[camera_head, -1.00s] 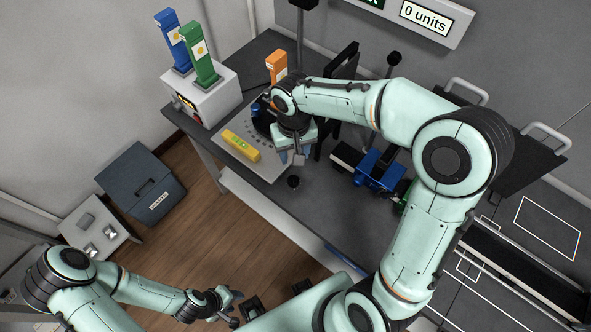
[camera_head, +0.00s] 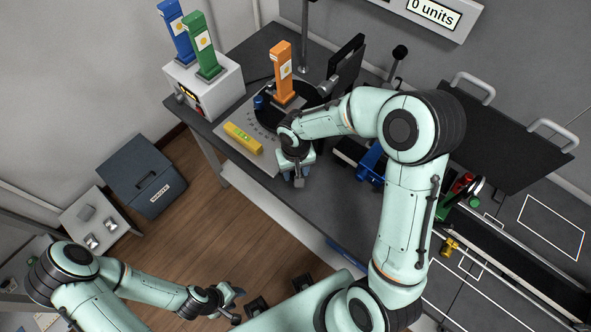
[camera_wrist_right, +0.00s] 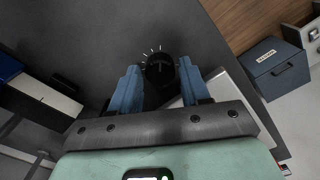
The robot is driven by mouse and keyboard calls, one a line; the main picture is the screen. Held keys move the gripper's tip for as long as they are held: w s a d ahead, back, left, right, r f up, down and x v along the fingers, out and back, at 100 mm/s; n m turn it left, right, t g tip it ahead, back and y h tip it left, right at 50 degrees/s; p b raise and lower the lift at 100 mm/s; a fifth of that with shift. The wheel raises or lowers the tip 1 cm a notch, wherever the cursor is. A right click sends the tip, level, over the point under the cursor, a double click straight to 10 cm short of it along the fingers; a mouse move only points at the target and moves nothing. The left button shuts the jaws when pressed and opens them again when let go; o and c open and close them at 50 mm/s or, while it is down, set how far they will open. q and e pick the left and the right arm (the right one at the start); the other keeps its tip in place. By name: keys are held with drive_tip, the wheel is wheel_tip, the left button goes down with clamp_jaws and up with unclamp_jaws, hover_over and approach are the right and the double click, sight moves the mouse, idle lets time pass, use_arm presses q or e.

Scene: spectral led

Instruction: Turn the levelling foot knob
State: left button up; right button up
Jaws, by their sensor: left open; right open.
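The levelling foot knob (camera_wrist_right: 160,69) is a round black knob with white tick marks on the dark tabletop, seen in the right wrist view. My right gripper (camera_wrist_right: 160,86) is open, with one blue finger on each side of the knob in that view. I cannot tell whether the fingers touch it. In the head view the right gripper (camera_head: 298,181) points down over the table's front part and hides the knob. A yellow spirit level (camera_head: 242,138) lies on the grey plate to its left. My left gripper (camera_head: 231,303) is open and empty, low over the floor.
An orange post (camera_head: 283,72) stands on a dark round disc behind the right gripper. A white box (camera_head: 205,84) with blue and green posts stands at the table's left end. A blue vise-like part (camera_head: 371,164) is to the right. The table's front strip is clear.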

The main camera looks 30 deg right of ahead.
drive_tip(key=shift+f, duration=0.15)
drive_tip(key=c, duration=0.8)
drive_tip(key=shift+o, duration=0.2)
drive_tip(key=shift+n, duration=0.3)
drive_tip(key=n, duration=0.2)
drive_tip(key=shift+n, duration=0.3)
drive_tip(key=n, duration=0.3)
drive_tip(key=shift+n, duration=0.4)
drive_tip(key=n, duration=0.3)
drive_tip(key=shift+n, duration=0.3)
drive_tip(key=shift+n+p, duration=0.4)
drive_tip(key=shift+n, duration=1.9)
